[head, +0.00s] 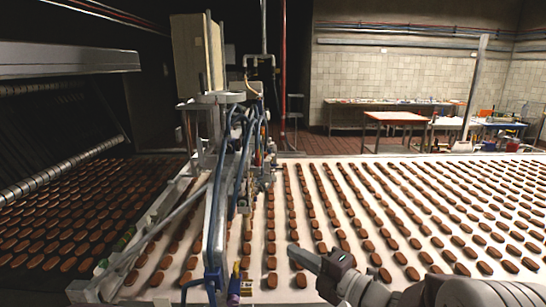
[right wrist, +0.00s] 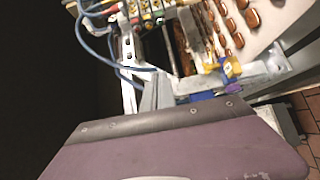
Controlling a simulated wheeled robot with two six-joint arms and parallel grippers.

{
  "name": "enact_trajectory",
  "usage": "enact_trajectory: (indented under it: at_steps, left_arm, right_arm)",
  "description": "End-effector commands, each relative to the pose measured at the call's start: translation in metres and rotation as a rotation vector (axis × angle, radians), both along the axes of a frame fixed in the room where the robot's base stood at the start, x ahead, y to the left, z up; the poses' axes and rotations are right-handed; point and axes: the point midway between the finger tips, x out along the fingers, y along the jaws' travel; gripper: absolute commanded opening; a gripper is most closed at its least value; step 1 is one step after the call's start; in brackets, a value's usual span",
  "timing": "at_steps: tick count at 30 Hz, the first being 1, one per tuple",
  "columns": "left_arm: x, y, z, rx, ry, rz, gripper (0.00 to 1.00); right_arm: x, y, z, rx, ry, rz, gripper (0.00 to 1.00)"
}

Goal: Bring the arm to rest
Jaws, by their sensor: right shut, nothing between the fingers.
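My right arm comes in from the lower right of the head view. Its gripper (head: 300,252) is shut and empty, pointing left above the front part of the conveyor belt (head: 281,235). The rows of brown oval biscuits (head: 370,247) on the belt pass behind and beside it. In the right wrist view the broad dark purple body of my own gripper fills the lower part. My left gripper is in neither view.
A metal frame with blue hoses (head: 218,215) stands across the belt, left of my gripper. A yellow-and-blue fitting (right wrist: 231,68) shows in the right wrist view. A slatted machine (head: 60,110) stands at far left.

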Motion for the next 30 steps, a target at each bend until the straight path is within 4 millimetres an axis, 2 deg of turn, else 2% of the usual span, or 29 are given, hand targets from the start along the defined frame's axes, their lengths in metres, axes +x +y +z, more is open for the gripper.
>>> enact_trajectory:
  at_steps: [4, 8, 12, 15, 17, 18, 20, 21, 23, 24, 25, 26, 27, 30]
  left_arm:
    - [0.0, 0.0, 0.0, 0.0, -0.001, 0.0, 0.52]
    - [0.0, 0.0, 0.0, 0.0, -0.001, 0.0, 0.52]
    - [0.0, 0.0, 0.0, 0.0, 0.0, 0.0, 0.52]
    - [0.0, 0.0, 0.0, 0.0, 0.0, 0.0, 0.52]
    - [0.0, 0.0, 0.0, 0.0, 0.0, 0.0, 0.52]
    - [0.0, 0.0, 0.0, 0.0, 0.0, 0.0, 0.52]
    - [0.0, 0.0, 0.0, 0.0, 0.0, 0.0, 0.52]
    - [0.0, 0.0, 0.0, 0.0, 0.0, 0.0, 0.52]
    - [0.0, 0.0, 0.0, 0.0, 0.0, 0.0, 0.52]
    - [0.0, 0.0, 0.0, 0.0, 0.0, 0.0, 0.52]
    - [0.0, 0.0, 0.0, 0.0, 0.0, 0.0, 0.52]
    - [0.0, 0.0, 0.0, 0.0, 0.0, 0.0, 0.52]
    - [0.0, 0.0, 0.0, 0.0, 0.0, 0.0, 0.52]
    - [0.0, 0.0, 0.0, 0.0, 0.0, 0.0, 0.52]
  right_arm:
    - [-0.029, 0.032, -0.009, -0.077, 0.001, 0.135, 0.0]
    - [-0.063, 0.055, -0.031, -0.224, -0.02, 0.283, 0.0]
    - [-0.11, 0.071, -0.068, -0.478, -0.119, 0.496, 0.0]
    - [-0.152, 0.068, -0.105, -0.73, -0.271, 0.717, 0.0]
    - [-0.179, 0.056, -0.132, -0.914, -0.419, 0.898, 0.0]
    - [-0.197, 0.042, -0.15, -1.046, -0.551, 1.043, 0.0]
    - [-0.217, 0.012, -0.177, -1.243, -0.805, 1.298, 0.0]
    - [-0.225, -0.013, -0.192, -1.354, -1.007, 1.486, 0.0]
    - [-0.227, -0.05, -0.209, -1.463, -1.341, 1.775, 0.0]
    - [-0.223, -0.071, -0.215, -1.49, -1.566, 1.955, 0.0]
    - [-0.219, -0.085, -0.218, -1.485, -1.725, 2.077, 0.0]
    - [-0.215, -0.095, -0.22, 1.382, 1.774, -2.065, 0.0]
    - [-0.208, -0.106, -0.222, 1.202, 1.748, -1.958, 0.0]
    - [-0.195, -0.117, -0.222, 0.929, 1.701, -1.77, 0.0]
